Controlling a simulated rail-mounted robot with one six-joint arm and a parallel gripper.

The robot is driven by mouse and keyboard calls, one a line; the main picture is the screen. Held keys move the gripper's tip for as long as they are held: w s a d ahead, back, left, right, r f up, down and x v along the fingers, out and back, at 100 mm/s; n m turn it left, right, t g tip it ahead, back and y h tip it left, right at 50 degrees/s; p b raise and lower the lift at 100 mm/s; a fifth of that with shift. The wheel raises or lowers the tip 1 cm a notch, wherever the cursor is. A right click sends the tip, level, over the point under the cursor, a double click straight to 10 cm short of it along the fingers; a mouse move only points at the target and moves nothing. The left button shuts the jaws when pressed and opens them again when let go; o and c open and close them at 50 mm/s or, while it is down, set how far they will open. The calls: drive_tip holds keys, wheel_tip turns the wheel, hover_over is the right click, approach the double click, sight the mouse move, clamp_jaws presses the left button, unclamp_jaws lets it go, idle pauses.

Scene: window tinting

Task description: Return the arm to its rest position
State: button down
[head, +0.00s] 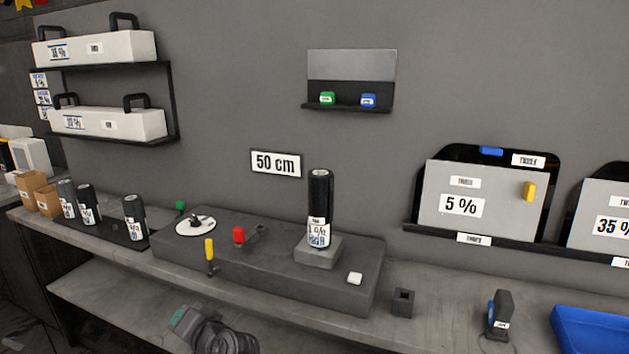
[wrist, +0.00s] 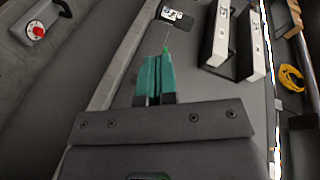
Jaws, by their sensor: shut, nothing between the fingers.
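My gripper (wrist: 157,75) shows its teal fingers in the wrist view, pressed together with nothing between them. In the head view part of my arm (head: 215,333) shows at the bottom edge, in front of the bench and below its top, with a teal part at its left end. The fingertips cannot be made out clearly there. The gripper touches nothing that I can see.
A dark raised block (head: 275,262) on the bench carries a black roll (head: 320,205) upright on a grey stand. Dark canisters (head: 134,218) stand at left. Wall shelves hold white boxes (head: 95,48). A blue tray (head: 590,330) lies at right.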

drive_tip(key=s+d+f+n+g+h, duration=0.1)
drive_tip(key=d+f+n+g+h, duration=0.4)
drive_tip(key=d, duration=0.6)
drive_tip(key=s+d+f+n+g+h, duration=0.1)
drive_tip(key=d+f+h, duration=0.2)
drive_tip(key=d+f, duration=0.55)
drive_tip(key=s+d+m+g+h, duration=0.25)
drive_tip(key=d+m+h, duration=0.2)
drive_tip(key=d, duration=2.25)
wheel_tip(320, 180, up, 14)
drive_tip(key=w+a+p, duration=0.1)
drive_tip(key=p, duration=1.2)
drive_tip(key=shift+f, duration=0.15)
